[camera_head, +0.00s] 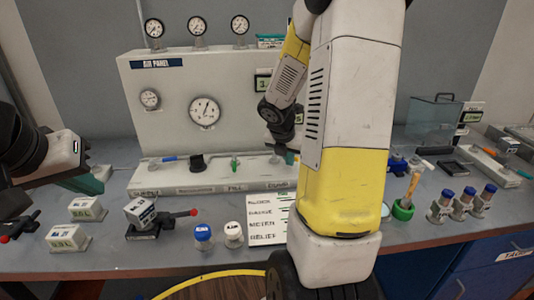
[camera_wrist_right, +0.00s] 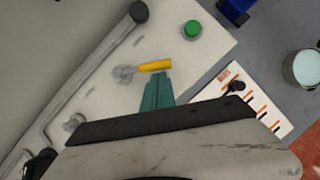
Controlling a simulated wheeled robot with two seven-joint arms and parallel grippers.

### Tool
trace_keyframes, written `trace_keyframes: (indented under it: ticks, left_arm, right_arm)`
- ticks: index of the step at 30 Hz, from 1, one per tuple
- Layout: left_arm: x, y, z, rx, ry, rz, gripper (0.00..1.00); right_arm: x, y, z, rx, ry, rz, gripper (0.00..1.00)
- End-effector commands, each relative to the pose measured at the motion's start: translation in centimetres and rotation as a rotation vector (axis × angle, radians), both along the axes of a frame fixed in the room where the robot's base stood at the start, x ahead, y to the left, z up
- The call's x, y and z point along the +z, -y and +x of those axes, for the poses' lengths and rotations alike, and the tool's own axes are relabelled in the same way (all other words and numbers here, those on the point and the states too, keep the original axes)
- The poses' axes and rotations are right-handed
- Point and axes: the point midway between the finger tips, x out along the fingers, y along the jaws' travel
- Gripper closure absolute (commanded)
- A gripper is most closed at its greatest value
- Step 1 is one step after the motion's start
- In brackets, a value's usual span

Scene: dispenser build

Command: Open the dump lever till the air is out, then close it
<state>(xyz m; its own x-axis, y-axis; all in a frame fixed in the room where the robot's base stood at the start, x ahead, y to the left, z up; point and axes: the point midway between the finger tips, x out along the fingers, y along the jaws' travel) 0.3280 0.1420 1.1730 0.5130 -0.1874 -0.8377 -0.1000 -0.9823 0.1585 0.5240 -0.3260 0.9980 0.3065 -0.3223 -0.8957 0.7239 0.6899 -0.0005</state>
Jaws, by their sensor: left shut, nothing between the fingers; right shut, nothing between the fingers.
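The dump lever (camera_wrist_right: 155,66) has a yellow handle on a grey pivot in the right wrist view, its handle pointing right. In the head view it is hidden behind my right arm, above the "DUMP" label (camera_head: 278,185). My right gripper (camera_wrist_right: 157,78) is shut and empty, its teal tips just beside the handle; I cannot tell if they touch it. My left gripper (camera_head: 95,181) is shut and empty at the left, above the bench. The air panel (camera_head: 226,60) carries a large gauge (camera_head: 204,111).
Blue supply (camera_head: 171,157) and green fill (camera_head: 234,163) levers stand on the panel ledge. A green button (camera_wrist_right: 193,29) sits near the dump lever. A valve block (camera_head: 140,212), capped jars (camera_head: 203,236) and a printed card (camera_head: 266,222) occupy the bench front. Blue-capped vials (camera_head: 462,202) stand right.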

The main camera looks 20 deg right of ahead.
Motion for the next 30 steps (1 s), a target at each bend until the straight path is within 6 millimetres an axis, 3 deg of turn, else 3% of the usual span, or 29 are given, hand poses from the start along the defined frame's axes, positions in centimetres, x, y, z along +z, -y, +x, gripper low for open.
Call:
trace_keyframes:
  ticks: [7,30]
  left_arm:
    - [0.0,0.0,0.0,0.0,0.0,0.0,1.0]
    - [0.0,0.0,0.0,0.0,0.0,0.0,1.0]
  right_arm:
    - [0.0,1.5,0.5,0.22,0.003,0.002,1.0]
    - [0.0,3.3,2.5,0.22,0.001,0.0,1.0]
